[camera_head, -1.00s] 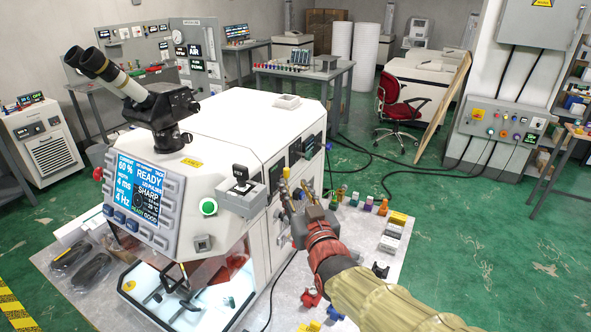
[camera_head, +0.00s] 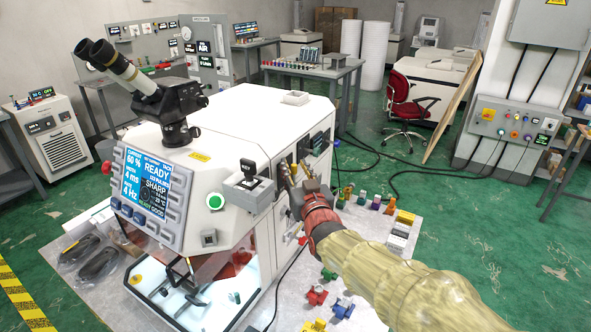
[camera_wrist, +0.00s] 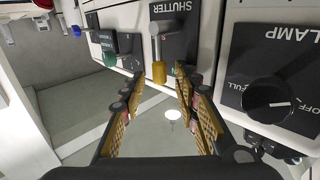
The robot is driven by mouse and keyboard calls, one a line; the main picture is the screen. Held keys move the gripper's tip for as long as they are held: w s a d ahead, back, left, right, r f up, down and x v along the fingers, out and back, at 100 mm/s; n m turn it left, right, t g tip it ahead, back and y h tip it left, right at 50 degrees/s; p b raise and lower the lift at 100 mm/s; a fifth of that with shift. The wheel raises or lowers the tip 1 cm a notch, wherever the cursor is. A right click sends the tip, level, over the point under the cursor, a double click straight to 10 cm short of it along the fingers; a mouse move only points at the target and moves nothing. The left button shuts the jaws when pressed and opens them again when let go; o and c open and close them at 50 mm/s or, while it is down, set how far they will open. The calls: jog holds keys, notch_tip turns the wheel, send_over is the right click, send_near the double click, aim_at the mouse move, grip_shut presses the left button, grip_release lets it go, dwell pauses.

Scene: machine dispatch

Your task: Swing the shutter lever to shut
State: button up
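The shutter lever (camera_wrist: 157,55) shows in the wrist view, a metal rod with a yellow grip on a dark plate marked SHUTTER (camera_wrist: 176,28). The yellow grip hangs at the lower end of the rod. My gripper (camera_wrist: 150,95) is open, with its two fingers spread either side of and below the yellow grip. I cannot tell whether a finger touches it. In the head view my gripper (camera_head: 288,173) is at the right side of the white machine (camera_head: 250,115), where the lever is hard to make out.
A LAMP knob (camera_wrist: 268,102) sits on a dark plate right of my gripper in the wrist view. A boxed black switch (camera_head: 248,180) stands on the machine's near corner. Several coloured parts (camera_head: 343,305) lie on the grey mat below. A microscope (camera_head: 165,95) tops the machine.

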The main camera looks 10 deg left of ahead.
jog(key=shift+c, duration=0.9)
grip_shut()
jog(key=shift+w+r, duration=0.1)
jog(key=w+d+f+m+g+p, duration=0.1)
jog(key=g+p, duration=0.5)
jog(key=p, duration=1.3)
jog(key=w+d+f+m+g+p, duration=0.1)
jog(key=w+f+m+g+p, duration=0.2)
jog(key=p, duration=1.7)
jog(key=shift+w+d+m+g, duration=0.2)
jog(key=shift+w+m+g, duration=1.15)
jog(key=shift+m, duration=0.75)
jog(key=shift+s+f, duration=0.1)
jog(key=shift+f, duration=0.05)
